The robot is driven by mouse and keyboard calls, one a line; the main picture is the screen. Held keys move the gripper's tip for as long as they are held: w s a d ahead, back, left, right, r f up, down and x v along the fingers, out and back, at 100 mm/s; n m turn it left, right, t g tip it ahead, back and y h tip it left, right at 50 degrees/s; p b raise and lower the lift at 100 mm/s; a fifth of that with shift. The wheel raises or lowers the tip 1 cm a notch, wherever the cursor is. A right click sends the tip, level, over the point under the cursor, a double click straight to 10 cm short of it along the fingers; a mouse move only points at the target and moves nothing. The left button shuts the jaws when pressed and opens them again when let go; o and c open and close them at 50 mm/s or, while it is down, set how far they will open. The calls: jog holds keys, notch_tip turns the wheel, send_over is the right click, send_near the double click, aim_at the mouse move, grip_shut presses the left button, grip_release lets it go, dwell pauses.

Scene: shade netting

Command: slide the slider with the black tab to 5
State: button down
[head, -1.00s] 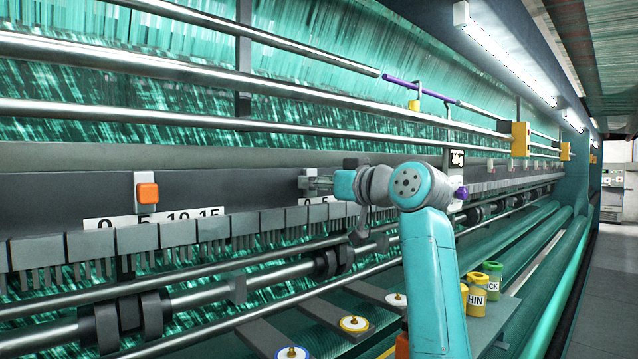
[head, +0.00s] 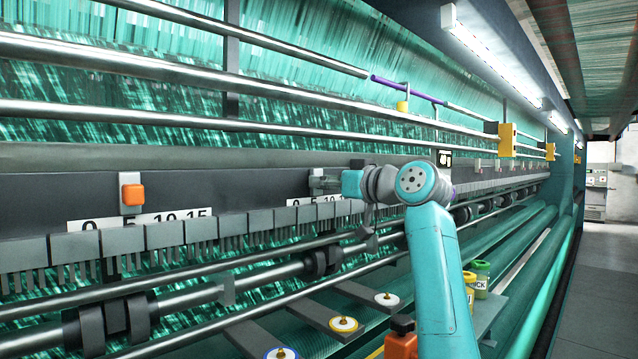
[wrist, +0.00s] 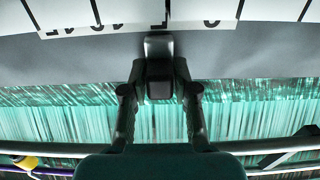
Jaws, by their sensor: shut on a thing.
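In the wrist view, my gripper (wrist: 160,88) is shut on the black tab (wrist: 159,70) of a slider, with one finger on each side. The slider's grey body (wrist: 158,46) reaches up to a white number scale (wrist: 100,18), which is upside down and cut by the frame, so its numbers cannot be read surely. In the head view, my gripper (head: 330,183) is at this slider (head: 315,180), just above its scale (head: 312,201). The numbers 0, 5 and 10 show there, but the tab is hidden by my gripper and the exact mark cannot be told.
A second slider with an orange tab (head: 131,194) stands left over its own scale (head: 85,227). Metal rails (head: 200,125) run along the machine above and below. Several flat arms with coloured discs (head: 343,324) and yellow and green pots (head: 480,278) lie below.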

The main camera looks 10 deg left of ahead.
jog(key=c, duration=1)
grip_release()
jog(key=shift+o, duration=0.2)
jog(key=v, duration=1.2)
jog(key=shift+s+f, duration=0.1)
jog(key=shift+s, duration=0.05)
